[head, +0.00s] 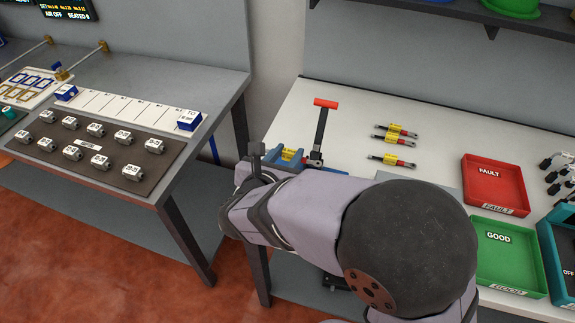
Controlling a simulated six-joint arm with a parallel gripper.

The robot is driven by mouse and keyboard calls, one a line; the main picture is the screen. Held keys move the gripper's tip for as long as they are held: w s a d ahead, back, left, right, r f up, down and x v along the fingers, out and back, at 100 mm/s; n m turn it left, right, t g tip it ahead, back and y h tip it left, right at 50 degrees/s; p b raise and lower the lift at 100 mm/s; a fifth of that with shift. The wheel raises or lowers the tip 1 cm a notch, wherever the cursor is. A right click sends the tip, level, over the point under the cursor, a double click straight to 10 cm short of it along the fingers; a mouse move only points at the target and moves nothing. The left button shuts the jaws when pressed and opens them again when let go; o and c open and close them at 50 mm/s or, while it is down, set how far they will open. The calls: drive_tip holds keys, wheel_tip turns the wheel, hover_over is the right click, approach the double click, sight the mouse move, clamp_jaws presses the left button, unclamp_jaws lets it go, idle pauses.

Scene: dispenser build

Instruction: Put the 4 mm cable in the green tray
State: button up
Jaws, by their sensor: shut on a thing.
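The green tray (512,262), labelled GOOD, is at the lower right of the white table in the head view. It looks empty. Three short dark cables with yellow labels and red ends lie at the middle of the table: an upper one (400,129), a middle one (394,138) and a lower one (391,160). Their sizes are too small to read. My gripper (256,158) is at the table's left edge, beside a blue fixture (284,158), mostly hidden by my arm. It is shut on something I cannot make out.
The red tray (494,184), labelled FAULT, is behind the green one. A red-topped lever (321,130) stands upright at the blue fixture. A teal bin (560,262) is at the right edge. A grey bench (200,92) with white labelled blocks is at left.

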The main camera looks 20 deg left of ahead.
drive_tip(key=shift+r, duration=0.7)
